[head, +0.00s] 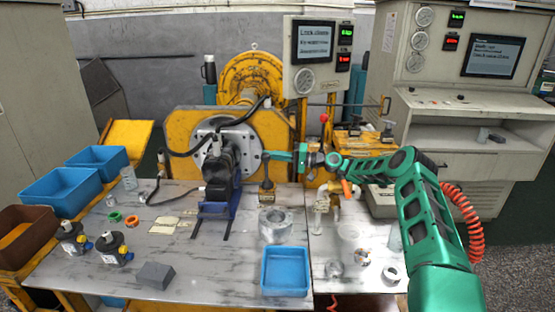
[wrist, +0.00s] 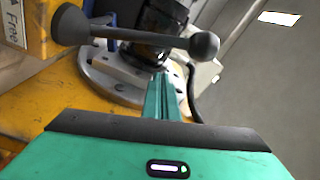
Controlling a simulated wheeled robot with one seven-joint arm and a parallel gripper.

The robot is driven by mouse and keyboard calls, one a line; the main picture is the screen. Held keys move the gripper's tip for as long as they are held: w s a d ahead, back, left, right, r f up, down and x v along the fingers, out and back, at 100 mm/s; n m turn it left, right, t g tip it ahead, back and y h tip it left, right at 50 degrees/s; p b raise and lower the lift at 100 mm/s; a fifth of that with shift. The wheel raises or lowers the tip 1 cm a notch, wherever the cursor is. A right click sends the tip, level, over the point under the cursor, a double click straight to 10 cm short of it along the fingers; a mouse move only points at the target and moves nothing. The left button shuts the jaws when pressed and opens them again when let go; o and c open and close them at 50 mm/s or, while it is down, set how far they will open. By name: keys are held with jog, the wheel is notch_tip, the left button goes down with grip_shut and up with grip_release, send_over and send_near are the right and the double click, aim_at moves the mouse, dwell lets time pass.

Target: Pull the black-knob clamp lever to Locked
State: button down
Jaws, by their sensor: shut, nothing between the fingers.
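The clamp lever (wrist: 140,35) is a dark grey bar in the wrist view. It runs from a thick round hub (wrist: 70,25) at the left to a round black knob (wrist: 204,46) at the right. A yellow panel beside the hub carries a label (wrist: 11,22) whose readable word is "Free". My gripper (wrist: 163,95) is shut and empty, its fingers below the bar in the picture; I cannot tell whether they touch it. In the head view my gripper (head: 274,156) reaches left, to the right of the black motor (head: 222,160).
The motor's pale flange (wrist: 100,70) and a black hose (wrist: 192,95) lie close beyond my fingers. In the head view a yellow plate (head: 183,122) stands behind the motor. A blue tray (head: 285,271) and a metal ring part (head: 275,225) sit on the table below my arm.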

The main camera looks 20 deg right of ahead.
aim_at(266, 168)
jog(key=shift+s+f, duration=0.3)
jog(key=shift+s, duration=0.65)
jog(key=shift+s+f, duration=0.25)
jog(key=shift+s, duration=0.7)
jog(key=shift+a, duration=0.15)
